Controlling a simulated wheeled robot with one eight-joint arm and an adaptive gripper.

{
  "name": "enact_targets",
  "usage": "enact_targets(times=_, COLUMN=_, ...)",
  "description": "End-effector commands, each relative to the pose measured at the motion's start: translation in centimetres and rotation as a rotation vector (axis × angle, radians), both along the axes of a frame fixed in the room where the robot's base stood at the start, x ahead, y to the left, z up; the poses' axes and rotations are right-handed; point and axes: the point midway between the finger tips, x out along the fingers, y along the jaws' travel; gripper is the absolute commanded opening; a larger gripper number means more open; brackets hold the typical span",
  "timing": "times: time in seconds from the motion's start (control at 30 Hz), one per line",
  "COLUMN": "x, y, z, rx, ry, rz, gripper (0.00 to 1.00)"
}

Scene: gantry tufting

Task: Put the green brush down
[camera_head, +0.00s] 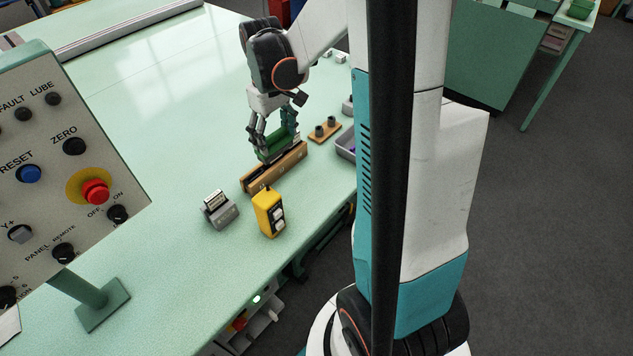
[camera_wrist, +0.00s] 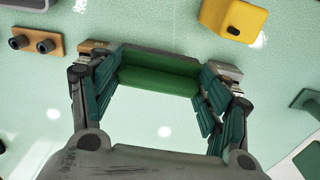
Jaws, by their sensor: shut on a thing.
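The green brush (camera_head: 277,150) is between the fingers of my gripper (camera_head: 274,140), which is shut on it. In the wrist view the brush (camera_wrist: 158,78) spans the gap between the two finger pads of my gripper (camera_wrist: 155,95), with a dark grey strip along its far side. In the head view the brush is just above or at a long wooden block (camera_head: 275,172) near the table's front edge. I cannot tell whether the brush touches the block. The wooden block is mostly hidden behind the brush and fingers in the wrist view.
A yellow control box (camera_head: 268,212) and a grey device (camera_head: 219,209) stand in front of the block. A wooden piece with two dark knobs (camera_head: 325,130) and a grey tray (camera_head: 346,146) lie to its right. The control panel (camera_head: 70,150) is at left. The green table (camera_head: 165,120) is clear behind it.

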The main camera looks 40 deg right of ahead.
Motion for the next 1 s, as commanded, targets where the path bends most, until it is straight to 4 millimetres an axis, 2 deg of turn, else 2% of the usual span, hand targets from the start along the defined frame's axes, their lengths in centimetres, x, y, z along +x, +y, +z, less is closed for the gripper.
enact_targets(times=0.03, x=-1.2, y=-2.1, z=0.8, rx=0.000, ry=0.000, rz=-0.005, gripper=0.40)
enact_targets(times=0.2, x=-4.4, y=-6.7, z=2.2, rx=0.000, ry=0.000, rz=0.014, gripper=0.40)
enact_targets(times=0.37, x=-6.0, y=-8.7, z=2.7, rx=0.000, ry=0.000, rz=0.026, gripper=0.40)
enact_targets(times=0.47, x=-6.3, y=-9.0, z=2.1, rx=0.000, ry=0.000, rz=0.030, gripper=0.40)
enact_targets(times=0.57, x=-6.3, y=-9.1, z=0.3, rx=0.000, ry=0.000, rz=0.031, gripper=0.40)
enact_targets(times=1.0, x=-6.3, y=-9.0, z=-10.4, rx=0.000, ry=0.000, rz=0.030, gripper=0.40)
